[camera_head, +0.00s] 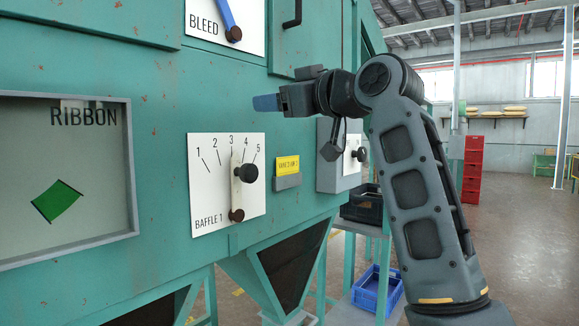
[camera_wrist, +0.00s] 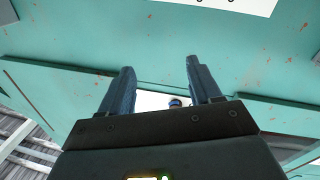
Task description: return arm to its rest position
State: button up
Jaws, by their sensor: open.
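My arm (camera_head: 425,190) rises from the lower right of the head view, and its end reaches left toward the green machine (camera_head: 165,70). My gripper (camera_head: 265,103) is in front of the machine's face, above and to the right of the Baffle 1 plate. In the wrist view my gripper (camera_wrist: 157,75) shows two blue-grey fingers spread apart with nothing between them. Green panel and part of a white plate (camera_wrist: 225,4) lie beyond them. From the head view I cannot tell how far the fingertips are from the panel.
A Bleed plate with a blue lever (camera_head: 228,14) is above. A Ribbon window (camera_head: 60,240) is at left. A blue crate (camera_head: 378,288) and red crates (camera_head: 472,170) stand at right.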

jog(key=s+d+f+m+t+h, duration=0.1)
jog(key=d+f+m+h, duration=0.15)
jog(key=f, duration=1.05)
jog(key=s+d+f+m+t+h, duration=0.1)
jog(key=s+d+f+m, duration=0.2)
jog(key=f, duration=1)
jog(key=s+d+f+m+h, duration=0.2)
jog(key=s+d+f, duration=0.3)
jog(key=f, duration=0.4)
jog(key=s+d+f+m+h, duration=0.2)
jog(key=s+d+f, duration=0.1)
jog(key=s+f, duration=0.55)
jog(key=s+d+f+m+h, duration=0.1)
jog(key=s+d+f, duration=0.15)
jog(key=s, duration=0.45)
jog(key=s+d+f+h, duration=0.1)
jog(key=s+d+f, duration=0.1)
jog(key=s+f, duration=0.35)
jog(key=s+d+f+m+h, duration=0.1)
jog(key=s+d+h, duration=0.1)
jog(key=s, duration=0.6)
jog(key=d+r+v, duration=0.1)
jog(key=d+v, duration=0.1)
jog(key=v, duration=1.8)
jog(key=shift+r+g+h, duration=0.15)
jog(key=shift+g+h, duration=0.15)
jog(key=shift+h, duration=0.15)
jog(key=shift+o, duration=0.3)
jog(key=shift+w, duration=0.1)
